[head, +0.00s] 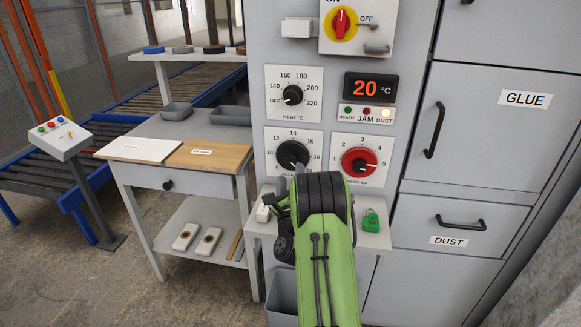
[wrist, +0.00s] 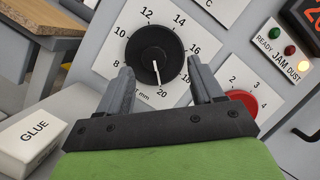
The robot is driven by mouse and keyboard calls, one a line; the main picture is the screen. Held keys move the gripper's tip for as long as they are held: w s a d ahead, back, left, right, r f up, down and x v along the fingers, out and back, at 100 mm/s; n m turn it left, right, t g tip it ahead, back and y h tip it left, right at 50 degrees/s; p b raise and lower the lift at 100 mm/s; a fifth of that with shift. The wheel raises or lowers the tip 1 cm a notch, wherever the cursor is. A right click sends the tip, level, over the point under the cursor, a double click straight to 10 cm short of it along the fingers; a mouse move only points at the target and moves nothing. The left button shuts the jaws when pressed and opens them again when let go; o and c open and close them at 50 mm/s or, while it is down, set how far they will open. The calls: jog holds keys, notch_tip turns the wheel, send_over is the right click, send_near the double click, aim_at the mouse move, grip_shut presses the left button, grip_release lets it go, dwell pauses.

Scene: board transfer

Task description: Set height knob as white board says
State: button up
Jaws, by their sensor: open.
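The height knob (head: 293,155) is a black round dial on a white plate on the grey panel. In the wrist view the knob (wrist: 154,53) has a scale in mm, and its white mark points down close to 20. My gripper (wrist: 161,73) is open, with one finger at each lower side of the knob; contact cannot be told. In the head view my green arm hides the plate's lower edge. A white board (head: 141,149) lies on the side table (head: 170,127); its small label is too small to read.
A red pressure knob (head: 361,161) sits right of the height knob, and a heat knob (head: 293,95) is above. The display (head: 371,87) reads 20 °C, with the DUST lamp lit.

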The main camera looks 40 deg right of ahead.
aim_at(290, 162)
jog(key=p+x, duration=0.2)
jog(key=x, duration=0.1)
jog(key=f+p+x, duration=0.1)
jog(key=p+x, duration=0.1)
jog(key=x, duration=0.1)
jog(key=shift+w+d+f, duration=0.1)
jog(key=shift+w+d, duration=0.1)
jog(key=shift+w, duration=0.2)
jog(key=c, duration=1)
jog(key=shift+c, duration=0.2)
